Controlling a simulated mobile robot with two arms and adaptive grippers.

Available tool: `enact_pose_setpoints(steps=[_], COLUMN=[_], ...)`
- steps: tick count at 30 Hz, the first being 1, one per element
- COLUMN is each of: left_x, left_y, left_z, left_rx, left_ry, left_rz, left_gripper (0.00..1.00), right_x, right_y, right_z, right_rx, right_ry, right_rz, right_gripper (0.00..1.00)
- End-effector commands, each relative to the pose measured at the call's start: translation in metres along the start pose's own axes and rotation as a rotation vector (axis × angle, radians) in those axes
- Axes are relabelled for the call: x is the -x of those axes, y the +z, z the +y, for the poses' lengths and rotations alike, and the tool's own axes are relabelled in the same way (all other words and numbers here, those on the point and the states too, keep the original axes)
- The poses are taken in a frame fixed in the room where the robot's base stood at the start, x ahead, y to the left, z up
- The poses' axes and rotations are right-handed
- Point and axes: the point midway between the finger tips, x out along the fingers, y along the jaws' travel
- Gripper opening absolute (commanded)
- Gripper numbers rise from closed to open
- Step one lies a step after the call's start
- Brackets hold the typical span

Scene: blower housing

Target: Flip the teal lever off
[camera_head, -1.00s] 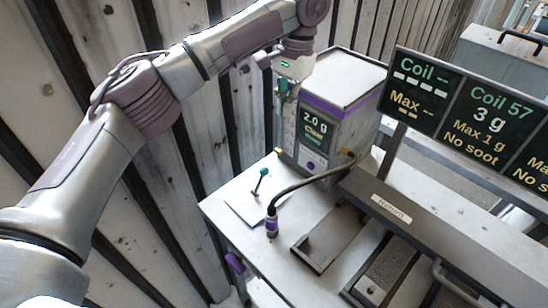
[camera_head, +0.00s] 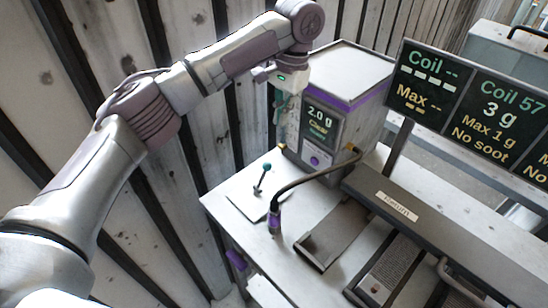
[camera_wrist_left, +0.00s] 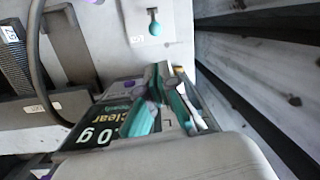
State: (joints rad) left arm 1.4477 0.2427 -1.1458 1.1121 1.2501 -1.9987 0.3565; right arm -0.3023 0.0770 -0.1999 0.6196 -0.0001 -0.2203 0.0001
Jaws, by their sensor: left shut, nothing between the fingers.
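The teal lever (camera_head: 262,178) stands on a pale plate on the white bench, its stem tilted and its round teal knob at the top. It also shows in the left wrist view (camera_wrist_left: 154,26) near the top, clear of the fingers. My left gripper (camera_head: 277,118) hangs pointing down in front of the purple-trimmed box, above and behind the lever. Its teal-padded fingers (camera_wrist_left: 160,75) are shut and empty, apart from the lever. My right gripper is not in view.
The box (camera_head: 345,80) with a "2.0 g Clear" screen stands close behind the gripper. A dark cable (camera_head: 305,180) arches from it to a purple-collared plug (camera_head: 274,219) beside the lever. A sign (camera_head: 475,105) stands at right. A plank wall is on the left.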

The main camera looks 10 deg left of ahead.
Motion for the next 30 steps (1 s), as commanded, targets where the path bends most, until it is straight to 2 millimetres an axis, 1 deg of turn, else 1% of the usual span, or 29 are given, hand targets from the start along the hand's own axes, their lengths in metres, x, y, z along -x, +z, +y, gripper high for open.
enact_pose_setpoints(steps=[1,5,9,15,18,21,30], left_x=[-0.013,-0.039,-0.07,-0.105,-0.118,-0.125,-0.129], left_y=[0.001,0.001,0.002,0.001,0.001,0.001,0.0], left_z=[0.0,-0.001,-0.001,-0.001,-0.001,-0.001,-0.001], left_rx=[-0.001,0.0,0.0,0.0,0.0,0.0,0.0], left_ry=[0.002,-0.001,-0.001,-0.001,-0.001,-0.001,-0.001], left_rz=[-0.003,-0.003,-0.003,-0.002,-0.001,0.0,0.001], left_gripper=[0.0,0.0,0.0,0.0,0.0,0.0,0.0], right_x=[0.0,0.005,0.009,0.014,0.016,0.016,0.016], right_y=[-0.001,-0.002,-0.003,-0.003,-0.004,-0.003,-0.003], right_z=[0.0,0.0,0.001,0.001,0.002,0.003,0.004], right_rx=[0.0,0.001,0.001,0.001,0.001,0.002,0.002], right_ry=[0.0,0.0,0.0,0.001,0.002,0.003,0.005], right_rz=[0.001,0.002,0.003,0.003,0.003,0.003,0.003], right_gripper=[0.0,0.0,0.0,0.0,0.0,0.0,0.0])
